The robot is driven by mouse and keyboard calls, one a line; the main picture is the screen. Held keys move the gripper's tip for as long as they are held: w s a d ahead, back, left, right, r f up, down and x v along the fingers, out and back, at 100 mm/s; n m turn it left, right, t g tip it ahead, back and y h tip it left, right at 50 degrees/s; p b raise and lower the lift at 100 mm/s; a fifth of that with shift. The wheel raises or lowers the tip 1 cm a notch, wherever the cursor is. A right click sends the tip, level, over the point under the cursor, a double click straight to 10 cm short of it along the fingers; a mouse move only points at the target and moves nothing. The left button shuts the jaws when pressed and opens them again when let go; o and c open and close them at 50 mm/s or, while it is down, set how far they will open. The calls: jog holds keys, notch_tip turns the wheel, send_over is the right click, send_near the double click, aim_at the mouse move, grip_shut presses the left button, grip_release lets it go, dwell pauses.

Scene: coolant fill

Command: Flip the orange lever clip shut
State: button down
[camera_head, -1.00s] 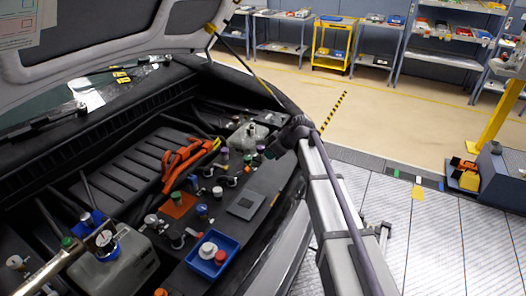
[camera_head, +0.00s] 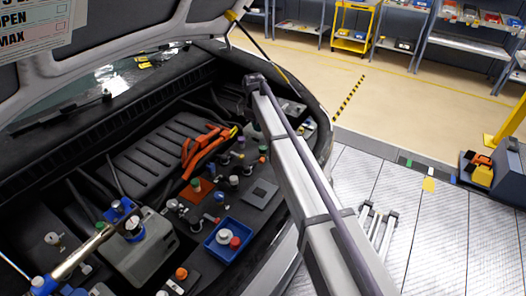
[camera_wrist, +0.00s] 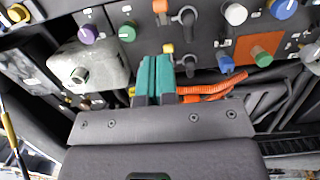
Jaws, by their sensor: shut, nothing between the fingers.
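I cannot make out the orange lever clip for certain. A small orange piece (camera_wrist: 160,6) shows at the top edge of the wrist view, on the dark panel beyond my fingertips. My gripper (camera_wrist: 156,62) has two teal fingers, shut together with nothing between them. They point at the dark panel, beside a grey reservoir (camera_wrist: 92,66) and near a small yellow-orange knob (camera_wrist: 168,48). I cannot tell whether they touch anything. In the head view my arm reaches over the right side of the engine bay, and my fingers are hidden.
Orange cables (camera_head: 204,148) run across the bay, also just right of my fingers in the wrist view (camera_wrist: 205,91). Several coloured knobs and caps crowd the panel. A blue tray (camera_head: 209,246) holds caps. The raised hood (camera_head: 125,35) hangs above.

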aim_at(262, 158)
jog(key=shift+a, duration=0.1)
jog(key=shift+f, duration=0.1)
jog(key=f+b, duration=0.9)
jog(key=d+f+b, duration=0.1)
jog(key=f+b, duration=0.4)
jog(key=shift+s, duration=0.3)
jog(key=shift+d, duration=0.1)
jog(key=shift+r, duration=0.1)
